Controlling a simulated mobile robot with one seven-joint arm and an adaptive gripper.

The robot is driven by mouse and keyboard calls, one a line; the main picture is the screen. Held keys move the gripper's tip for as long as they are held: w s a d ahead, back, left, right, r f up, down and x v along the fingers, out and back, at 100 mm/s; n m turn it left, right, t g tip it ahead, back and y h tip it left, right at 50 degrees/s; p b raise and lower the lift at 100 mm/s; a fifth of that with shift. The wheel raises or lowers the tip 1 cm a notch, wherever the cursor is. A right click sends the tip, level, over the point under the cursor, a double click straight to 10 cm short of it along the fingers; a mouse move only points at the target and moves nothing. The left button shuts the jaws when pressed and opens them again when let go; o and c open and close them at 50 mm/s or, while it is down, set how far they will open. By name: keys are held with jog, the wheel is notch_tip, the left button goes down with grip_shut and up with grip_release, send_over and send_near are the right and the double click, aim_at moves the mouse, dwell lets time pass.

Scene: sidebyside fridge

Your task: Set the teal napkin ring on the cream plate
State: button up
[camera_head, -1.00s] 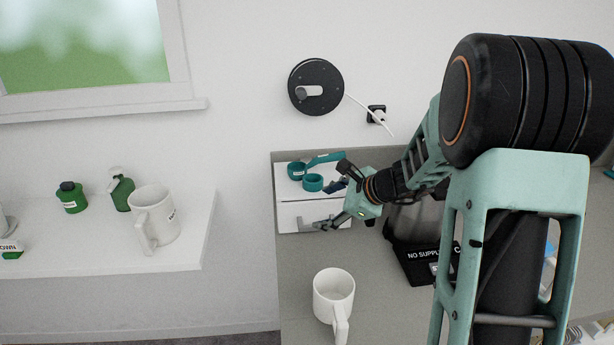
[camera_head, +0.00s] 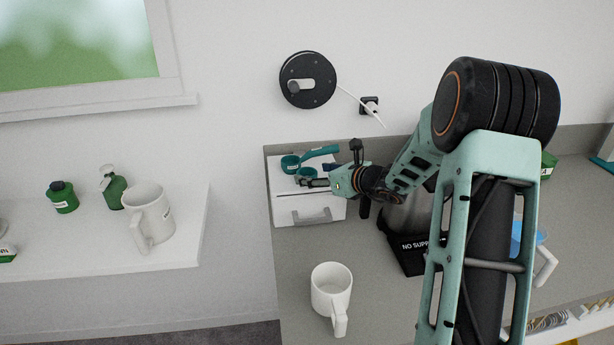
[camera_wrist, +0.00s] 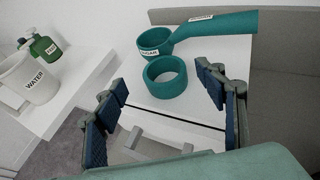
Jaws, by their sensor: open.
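The teal napkin ring (camera_wrist: 165,77) lies flat on top of a white drawer box, ahead of my fingers in the wrist view. In the head view the ring (camera_head: 305,173) is partly hidden by my gripper. My gripper (camera_head: 335,167) is open above the box, at the right of the ring. In the wrist view my gripper (camera_wrist: 160,82) has its blue-padded fingers spread to either side of the ring, with nothing held. I see no cream plate in either view.
A teal scoop (camera_wrist: 155,42) with a long handle lies right behind the ring on the white drawer box (camera_head: 300,212). A white mug (camera_head: 331,288) stands in front on the grey counter. A black-based appliance (camera_head: 405,252) stands right of the box, near my arm.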

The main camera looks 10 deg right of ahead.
aim_at(301, 173)
jog(key=shift+d+f+p+x, duration=0.15)
jog(key=shift+p+x, duration=0.15)
jog(key=shift+x, duration=0.95)
jog(key=shift+d+f+p+x, duration=0.15)
jog(key=shift+p+x, duration=0.15)
jog(key=shift+x, duration=0.95)
jog(key=shift+c, duration=0.5)
jog(key=c, duration=1)
